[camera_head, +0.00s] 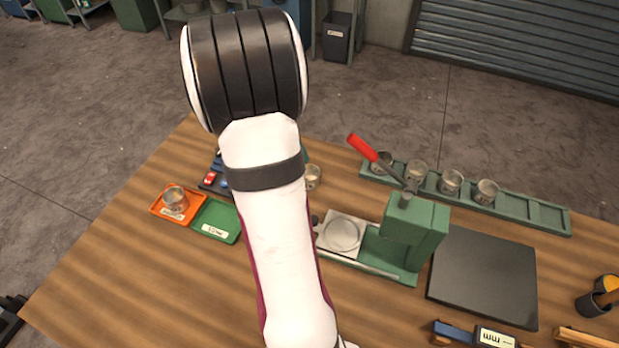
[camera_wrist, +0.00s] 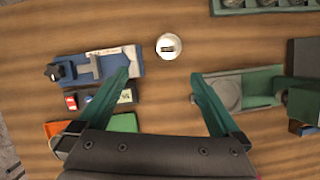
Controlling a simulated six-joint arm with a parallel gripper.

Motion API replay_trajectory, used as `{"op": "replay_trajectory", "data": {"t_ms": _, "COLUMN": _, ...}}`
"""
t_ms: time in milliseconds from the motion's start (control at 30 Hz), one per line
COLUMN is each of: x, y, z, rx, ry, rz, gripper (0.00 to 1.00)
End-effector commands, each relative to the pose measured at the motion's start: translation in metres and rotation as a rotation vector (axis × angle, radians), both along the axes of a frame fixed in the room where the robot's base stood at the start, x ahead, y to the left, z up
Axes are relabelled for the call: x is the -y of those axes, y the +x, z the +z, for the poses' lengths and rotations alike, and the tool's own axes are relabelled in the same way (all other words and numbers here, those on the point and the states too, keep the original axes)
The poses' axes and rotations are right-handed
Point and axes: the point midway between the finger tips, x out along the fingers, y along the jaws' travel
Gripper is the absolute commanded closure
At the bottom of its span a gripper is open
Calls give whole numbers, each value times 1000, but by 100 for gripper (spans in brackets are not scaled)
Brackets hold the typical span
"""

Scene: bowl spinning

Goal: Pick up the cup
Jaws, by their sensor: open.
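A small round cup (camera_wrist: 170,46) with a pale rim and a dark label stands alone on the wooden table in the wrist view. A cup also shows just right of my arm in the head view (camera_head: 313,179), seemingly the same one. My gripper (camera_wrist: 162,77) is open and empty, its two green fingers spread wide, with the cup beyond the gap between the fingertips. In the head view my arm hides most of the gripper. Another metal cup (camera_head: 175,199) sits on the orange tray (camera_head: 158,211), and several stand in the green rack (camera_head: 525,208).
A green press (camera_head: 415,232) with a red lever stands right of my arm, beside a dark mat (camera_head: 485,275). A blue fixture (camera_wrist: 95,67) lies left of the cup. A green tray (camera_head: 216,222) adjoins the orange one. Bare table surrounds the cup.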

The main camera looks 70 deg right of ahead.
Motion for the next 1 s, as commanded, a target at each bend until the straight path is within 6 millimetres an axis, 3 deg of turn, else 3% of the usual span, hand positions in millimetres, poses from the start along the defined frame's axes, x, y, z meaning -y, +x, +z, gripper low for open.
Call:
{"op": "replay_trajectory", "data": {"t_ms": 33, "x": 3, "y": -14, "z": -2, "rx": -3, "ry": 0, "rz": -46, "gripper": 0}}
{"op": "replay_trajectory", "data": {"t_ms": 100, "x": 8, "y": -21, "z": -13, "rx": -4, "ry": 1, "rz": -66, "gripper": 0}}
{"op": "replay_trajectory", "data": {"t_ms": 333, "x": 31, "y": -27, "z": -74, "rx": -4, "ry": 2, "rz": -58, "gripper": 0}}
{"op": "replay_trajectory", "data": {"t_ms": 700, "x": 55, "y": -34, "z": -132, "rx": -3, "ry": 1, "rz": -56, "gripper": 0}}
{"op": "replay_trajectory", "data": {"t_ms": 800, "x": 60, "y": -35, "z": -142, "rx": -2, "ry": -1, "rz": -55, "gripper": 0}}
{"op": "replay_trajectory", "data": {"t_ms": 1000, "x": 60, "y": -35, "z": -144, "rx": 0, "ry": -1, "rz": -55, "gripper": 0}}
